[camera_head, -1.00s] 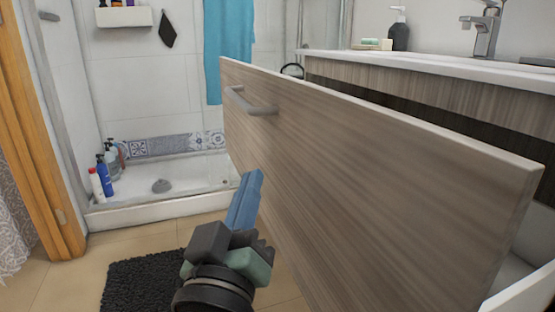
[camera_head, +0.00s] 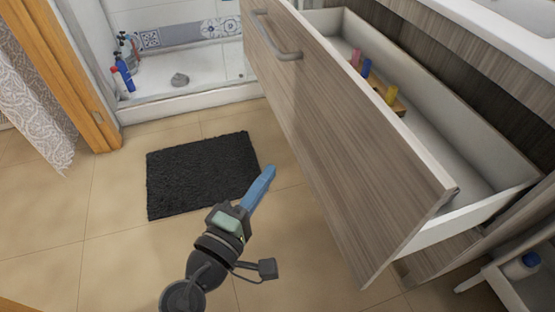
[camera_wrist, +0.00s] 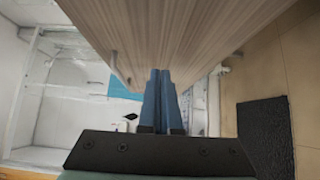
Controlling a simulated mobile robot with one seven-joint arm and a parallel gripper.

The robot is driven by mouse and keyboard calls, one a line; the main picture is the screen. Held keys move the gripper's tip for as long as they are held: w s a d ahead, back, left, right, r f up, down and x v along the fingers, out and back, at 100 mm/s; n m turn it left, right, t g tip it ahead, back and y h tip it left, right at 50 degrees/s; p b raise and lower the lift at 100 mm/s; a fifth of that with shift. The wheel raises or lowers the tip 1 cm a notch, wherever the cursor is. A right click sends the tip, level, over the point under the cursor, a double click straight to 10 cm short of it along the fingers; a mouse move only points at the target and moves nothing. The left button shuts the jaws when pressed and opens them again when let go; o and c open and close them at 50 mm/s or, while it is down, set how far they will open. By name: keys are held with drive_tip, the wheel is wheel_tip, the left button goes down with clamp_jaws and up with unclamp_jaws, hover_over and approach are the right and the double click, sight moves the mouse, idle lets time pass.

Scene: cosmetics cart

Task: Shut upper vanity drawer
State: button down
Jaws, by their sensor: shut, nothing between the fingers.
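The upper vanity drawer (camera_head: 340,130) is pulled well out, its wood-grain front facing the room with a grey bar handle (camera_head: 276,36) near its far end. Its white inside is visible from above. My gripper (camera_head: 266,176) is shut and empty, in front of the drawer front and to its left in the head view. In the wrist view my gripper's blue fingers (camera_wrist: 161,85) lie together, and the drawer front (camera_wrist: 185,30) fills the top of the picture. I cannot tell whether the fingers touch it.
Several small colourful items and a wooden holder (camera_head: 388,96) lie in the drawer. A black mat (camera_head: 200,172) lies on the tiled floor. The shower tray with bottles (camera_head: 124,80) is behind. A white stand (camera_head: 505,285) is at lower right.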

drive_tip(key=b, duration=0.2)
approach(315, 131)
drive_tip(key=w, duration=0.5)
drive_tip(key=shift+d, duration=0.8)
drive_tip(key=shift+w+d, duration=0.2)
drive_tip(key=shift+d, duration=0.35)
